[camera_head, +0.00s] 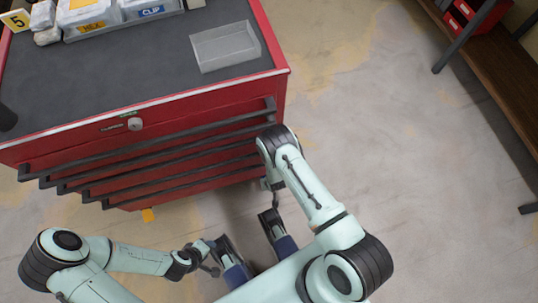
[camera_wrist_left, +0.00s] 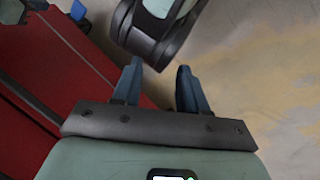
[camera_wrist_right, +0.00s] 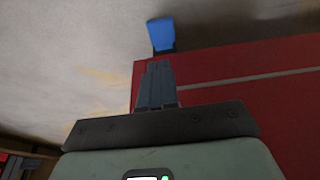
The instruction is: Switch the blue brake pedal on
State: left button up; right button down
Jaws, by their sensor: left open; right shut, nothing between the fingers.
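The blue brake pedal (camera_wrist_right: 161,34) shows in the right wrist view, sticking out past the edge of the red cabinet (camera_wrist_right: 250,100). My right gripper (camera_wrist_right: 156,66) is shut and empty. Whether the pedal is up or down I cannot tell. My left gripper (camera_wrist_left: 158,70) is open and empty, beside the cabinet. A small blue piece (camera_wrist_left: 78,10) shows at the top of the left wrist view; I cannot tell whether it is the same pedal. In the head view the pedal is not seen.
The cabinet's front carries several long dark drawer handles (camera_head: 150,152). A clear tray (camera_head: 225,46) and labelled bins (camera_head: 150,10) stand on its top. An orange piece (camera_head: 148,215) shows at its foot. A shelf (camera_head: 500,85) stands at the right; floor between is clear.

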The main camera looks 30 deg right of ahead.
jog(key=b+x, duration=0.3)
jog(key=x, duration=0.6)
jog(key=shift+s+f+b, duration=0.15)
jog(key=shift+f+b, duration=0.15)
notch_tip(320, 180, down, 2)
jog(key=shift+f+b, duration=0.2)
jog(key=shift+b, duration=0.25)
pick_arm(q)
jog(key=w+a+f+t+y, duration=0.1)
jog(key=w+a+f, duration=0.2)
jog(key=f, duration=0.3)
jog(key=shift+w+a, duration=0.2)
jog(key=shift+w, duration=0.35)
pick_arm(e)
jog(key=shift+f, duration=0.15)
pick_arm(q)
jog(key=shift+f, duration=0.1)
